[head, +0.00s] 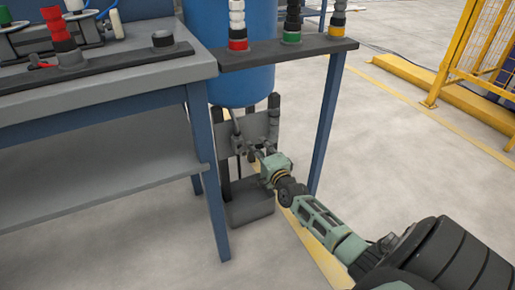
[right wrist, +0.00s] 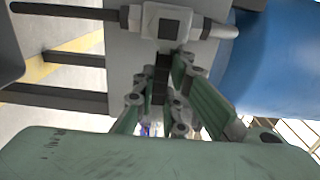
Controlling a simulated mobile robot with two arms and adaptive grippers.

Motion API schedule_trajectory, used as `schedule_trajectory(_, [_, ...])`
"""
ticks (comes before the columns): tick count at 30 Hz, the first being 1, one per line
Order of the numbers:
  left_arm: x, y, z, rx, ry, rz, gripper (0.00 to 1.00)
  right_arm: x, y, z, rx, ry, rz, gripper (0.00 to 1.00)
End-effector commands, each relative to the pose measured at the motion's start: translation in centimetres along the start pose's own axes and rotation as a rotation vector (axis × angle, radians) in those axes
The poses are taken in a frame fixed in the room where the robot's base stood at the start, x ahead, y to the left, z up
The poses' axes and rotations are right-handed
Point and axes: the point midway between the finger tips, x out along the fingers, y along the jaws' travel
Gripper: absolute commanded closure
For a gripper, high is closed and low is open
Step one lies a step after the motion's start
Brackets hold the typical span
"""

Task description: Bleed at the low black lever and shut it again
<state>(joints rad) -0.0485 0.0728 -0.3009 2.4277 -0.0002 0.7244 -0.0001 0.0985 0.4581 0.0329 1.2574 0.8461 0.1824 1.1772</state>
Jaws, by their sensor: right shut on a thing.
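The black lever (right wrist: 161,80) hangs from a small grey valve (right wrist: 168,20) on a grey plate under the blue tank, seen close in the right wrist view. My right gripper (head: 254,153) reaches in from the right at that height. In the right wrist view my right gripper (right wrist: 172,68) has its fingers closed around the lever. The fingers hide part of it, so its exact angle is hard to tell. My left gripper is out of view.
The blue tank (head: 235,85) hangs above the valve. A grey open box (head: 250,209) stands on the floor below. The workbench (head: 110,82) and its blue legs are close on the left; a shelf (head: 285,52) with coloured fittings is above. Open floor lies right.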

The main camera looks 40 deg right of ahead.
Motion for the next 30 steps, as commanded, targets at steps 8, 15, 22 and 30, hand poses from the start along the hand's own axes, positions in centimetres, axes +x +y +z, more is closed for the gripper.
schedule_trajectory(8, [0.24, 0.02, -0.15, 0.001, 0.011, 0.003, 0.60, -0.06, 0.32, -0.04, 0.030, 0.000, 0.004, 1.00])
schedule_trajectory(15, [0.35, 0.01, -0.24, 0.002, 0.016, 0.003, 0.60, -0.06, 0.34, -0.01, 0.034, 0.000, 0.004, 1.00])
schedule_trajectory(22, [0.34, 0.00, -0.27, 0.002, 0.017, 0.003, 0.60, -0.05, 0.31, 0.01, 0.032, 0.000, 0.003, 0.75])
schedule_trajectory(30, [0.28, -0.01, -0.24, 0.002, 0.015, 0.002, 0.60, -0.02, 0.20, 0.01, 0.029, 0.000, 0.001, 0.70])
